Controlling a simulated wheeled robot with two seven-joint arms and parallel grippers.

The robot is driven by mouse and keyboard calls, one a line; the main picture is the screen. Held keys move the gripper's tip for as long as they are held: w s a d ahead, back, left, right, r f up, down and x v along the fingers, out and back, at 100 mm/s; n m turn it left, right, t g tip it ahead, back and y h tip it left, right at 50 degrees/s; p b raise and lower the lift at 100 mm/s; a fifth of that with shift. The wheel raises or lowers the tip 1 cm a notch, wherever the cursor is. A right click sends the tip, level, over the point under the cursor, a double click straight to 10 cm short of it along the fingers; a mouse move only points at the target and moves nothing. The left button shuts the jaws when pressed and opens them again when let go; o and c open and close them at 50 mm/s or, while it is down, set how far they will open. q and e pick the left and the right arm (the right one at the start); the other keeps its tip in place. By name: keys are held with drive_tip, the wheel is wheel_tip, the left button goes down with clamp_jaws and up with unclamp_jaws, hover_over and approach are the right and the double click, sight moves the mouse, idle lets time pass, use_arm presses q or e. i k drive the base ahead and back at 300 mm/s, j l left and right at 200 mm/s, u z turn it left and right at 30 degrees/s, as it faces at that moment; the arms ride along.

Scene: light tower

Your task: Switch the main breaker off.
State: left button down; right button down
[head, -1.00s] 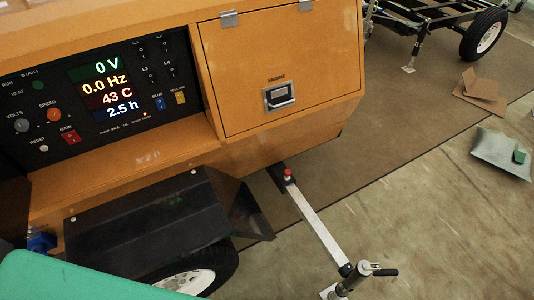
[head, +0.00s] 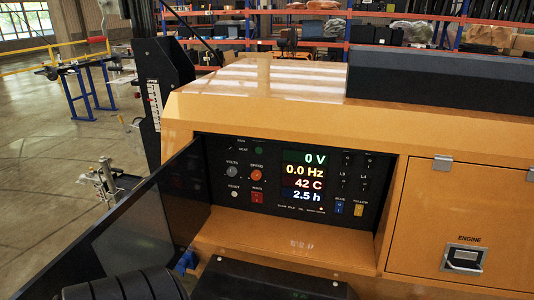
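The main breaker is a small red switch (head: 257,197) under the label MAIN, low on the black control panel (head: 335,212). The panel is recessed in the orange generator housing (head: 270,112). Whether the switch is up or down is too small to tell. The panel display (head: 304,176) reads 0 V, 0.0 Hz, 42 C and 2.5 h. Neither of my grippers is in view.
A dark open door panel (head: 125,235) stands left of the recess. An orange ledge (head: 285,243) lies below the panel, with a black fender (head: 270,282) under it. An engine hatch (head: 460,215) is shut at the right. Open floor (head: 45,160) lies left.

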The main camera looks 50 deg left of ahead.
sight(258, 198)
drive_tip(key=u, duration=0.45)
drive_tip(key=k+u, duration=0.1)
drive_tip(key=u, duration=0.35)
drive_tip(key=j+u, duration=0.1)
drive_tip(key=u, duration=0.3)
drive_tip(key=k+j+u, duration=0.1)
drive_tip(key=u, duration=0.35)
